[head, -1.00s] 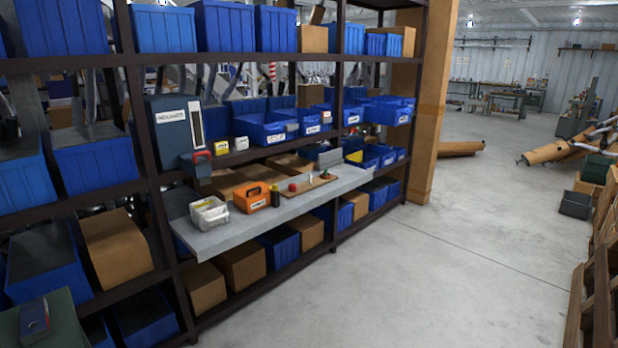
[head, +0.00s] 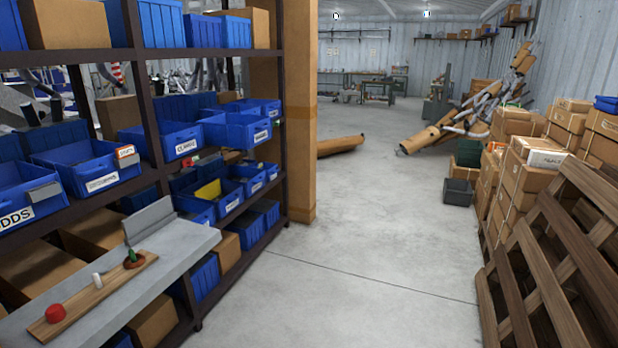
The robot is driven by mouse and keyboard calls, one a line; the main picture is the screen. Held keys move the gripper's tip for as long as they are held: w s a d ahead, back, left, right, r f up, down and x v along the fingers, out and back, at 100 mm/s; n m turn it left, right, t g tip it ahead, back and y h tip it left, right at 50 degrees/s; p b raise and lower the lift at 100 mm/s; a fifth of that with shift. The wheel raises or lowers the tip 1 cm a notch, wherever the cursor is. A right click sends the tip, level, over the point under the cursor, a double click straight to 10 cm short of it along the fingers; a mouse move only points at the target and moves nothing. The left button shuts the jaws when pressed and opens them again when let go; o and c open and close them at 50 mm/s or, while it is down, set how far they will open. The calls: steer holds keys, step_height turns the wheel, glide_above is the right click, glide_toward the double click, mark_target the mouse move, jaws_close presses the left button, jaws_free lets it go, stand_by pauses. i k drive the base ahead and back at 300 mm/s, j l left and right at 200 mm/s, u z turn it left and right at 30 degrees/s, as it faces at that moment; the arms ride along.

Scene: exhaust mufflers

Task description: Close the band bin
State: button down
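Several open blue bins with white labels stand on the shelving rack in the head view. One at the left edge (head: 25,198) has a label ending in "DDS". Beside it is a bin (head: 85,168) with a label I cannot read, and then a bin (head: 172,147) that seems to read "CLAMPS". A further bin (head: 238,132) juts out at the right end of that shelf. Smaller open bins (head: 226,198) sit on the shelf below. I cannot tell which is the band bin. My gripper is out of view.
A grey shelf-top (head: 165,262) juts out at lower left, holding a wooden board (head: 100,293) with small items. A wooden pallet (head: 550,270) and stacked cartons (head: 530,180) line the right. A grey crate (head: 459,192) stands on the floor. The concrete aisle (head: 370,250) between is clear.

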mark_target(221, 130)
steer(key=i, duration=0.8)
steer(key=i+u, duration=0.1)
steer(key=i, duration=0.65)
steer(key=i+l, duration=0.1)
steer(key=i, duration=0.7)
steer(key=i+u, duration=0.15)
steer(key=i, duration=0.6)
steer(key=i+l, duration=0.2)
steer(key=i, duration=0.6)
steer(key=i+u, duration=0.25)
steer(key=k+l, duration=0.05)
steer(key=k, duration=0.05)
